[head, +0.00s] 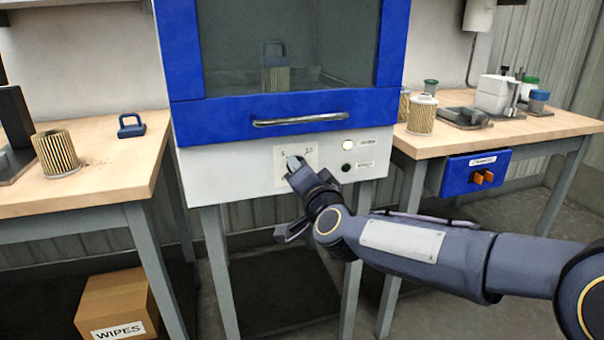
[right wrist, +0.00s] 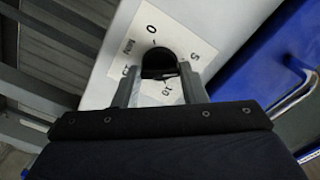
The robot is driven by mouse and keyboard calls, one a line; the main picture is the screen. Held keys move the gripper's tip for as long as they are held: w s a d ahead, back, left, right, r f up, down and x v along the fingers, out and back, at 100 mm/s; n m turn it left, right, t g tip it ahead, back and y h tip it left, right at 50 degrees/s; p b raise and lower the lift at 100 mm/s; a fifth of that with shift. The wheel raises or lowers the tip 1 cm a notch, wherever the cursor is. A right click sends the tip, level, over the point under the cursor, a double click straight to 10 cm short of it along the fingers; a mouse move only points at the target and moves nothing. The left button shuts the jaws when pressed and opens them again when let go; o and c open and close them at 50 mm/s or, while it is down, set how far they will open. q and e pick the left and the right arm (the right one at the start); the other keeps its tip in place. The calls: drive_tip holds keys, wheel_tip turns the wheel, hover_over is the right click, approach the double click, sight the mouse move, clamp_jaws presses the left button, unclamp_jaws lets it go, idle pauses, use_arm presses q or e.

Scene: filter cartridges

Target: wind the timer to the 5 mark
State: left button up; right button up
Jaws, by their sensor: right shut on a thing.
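The timer is a dark round knob (right wrist: 158,60) on a white dial plate (right wrist: 205,50) marked 0, 5, 10, 15 and MIN. The plate (head: 281,177) also shows in the head view, on the white front panel under the blue-framed cabinet. My right gripper (right wrist: 160,78) is shut on the knob, one finger on each side of it. In the head view my right gripper (head: 293,163) covers most of the dial. I cannot tell which mark the knob points to. My left gripper is not in view.
A cabinet handle (head: 300,120) runs just above the dial. A lit round lamp (head: 348,145) and a dark one (head: 347,168) sit right of it. Benches with filter cartridges (head: 57,153) stand on both sides. A wipes box (head: 116,305) stands low at left.

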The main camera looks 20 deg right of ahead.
drive_tip(key=o, duration=1)
drive_tip(key=s+p, duration=0.2)
drive_tip(key=s, duration=0.6)
drive_tip(key=shift+d, duration=0.15)
